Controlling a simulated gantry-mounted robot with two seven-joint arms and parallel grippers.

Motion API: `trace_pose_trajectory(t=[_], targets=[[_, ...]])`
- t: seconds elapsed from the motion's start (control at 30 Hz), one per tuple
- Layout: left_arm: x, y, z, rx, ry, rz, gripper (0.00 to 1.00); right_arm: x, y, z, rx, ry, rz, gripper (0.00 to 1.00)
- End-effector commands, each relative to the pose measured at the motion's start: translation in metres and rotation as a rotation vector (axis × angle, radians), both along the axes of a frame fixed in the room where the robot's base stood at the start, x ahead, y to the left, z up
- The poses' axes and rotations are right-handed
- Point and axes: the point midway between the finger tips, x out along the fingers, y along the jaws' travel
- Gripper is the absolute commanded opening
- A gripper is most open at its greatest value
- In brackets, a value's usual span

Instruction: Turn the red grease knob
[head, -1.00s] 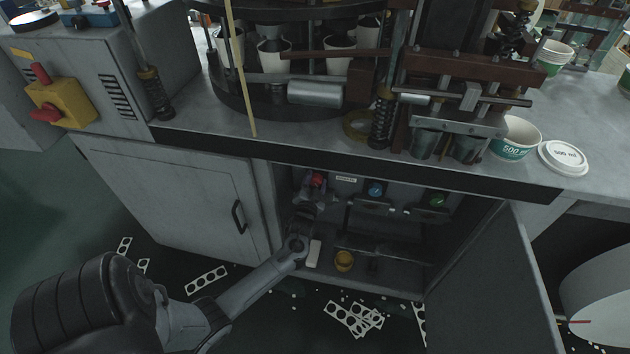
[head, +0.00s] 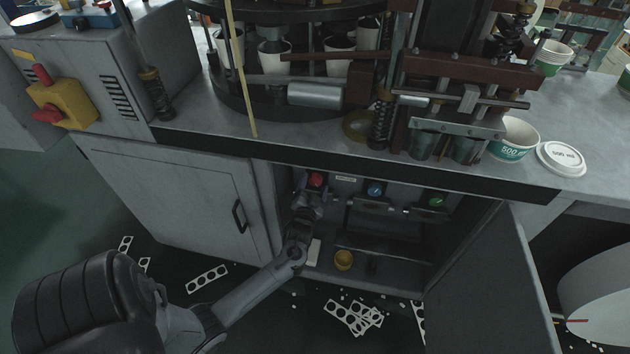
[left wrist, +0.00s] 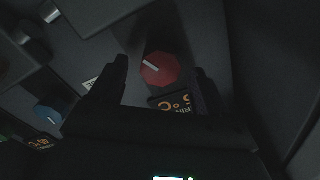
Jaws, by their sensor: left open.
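The red grease knob (head: 317,179) is at the upper left inside the open cabinet under the machine. In the left wrist view the red knob (left wrist: 160,69) is a faceted disc with a white pointer line slanting across it. My left gripper (head: 308,196) reaches into the cabinet just below the knob. In the left wrist view its two fingers (left wrist: 160,80) are spread, one on each side of the knob. I cannot tell if either finger touches it. My right gripper is not in view.
A blue knob (head: 375,188) and a green knob (head: 436,200) sit to the right in the cabinet. A yellow cup (head: 344,260) stands on its floor. The open door (head: 495,290) bounds the right side. The closed left door (head: 170,200) is beside my arm.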

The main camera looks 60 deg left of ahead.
Motion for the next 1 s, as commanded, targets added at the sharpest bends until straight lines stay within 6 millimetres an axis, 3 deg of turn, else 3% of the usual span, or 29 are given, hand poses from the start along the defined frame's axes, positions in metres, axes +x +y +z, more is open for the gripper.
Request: trace_pose_trajectory(t=[0.3,0.5,1.0], targets=[[-0.039,-0.040,0.002,-0.002,0.000,0.001,0.76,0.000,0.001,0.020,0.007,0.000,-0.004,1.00],[-0.053,-0.055,0.001,-0.001,0.000,0.001,0.76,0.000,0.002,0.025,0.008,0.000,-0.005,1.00],[-0.057,-0.060,0.001,0.001,-0.001,0.001,0.76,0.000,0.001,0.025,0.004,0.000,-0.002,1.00]])
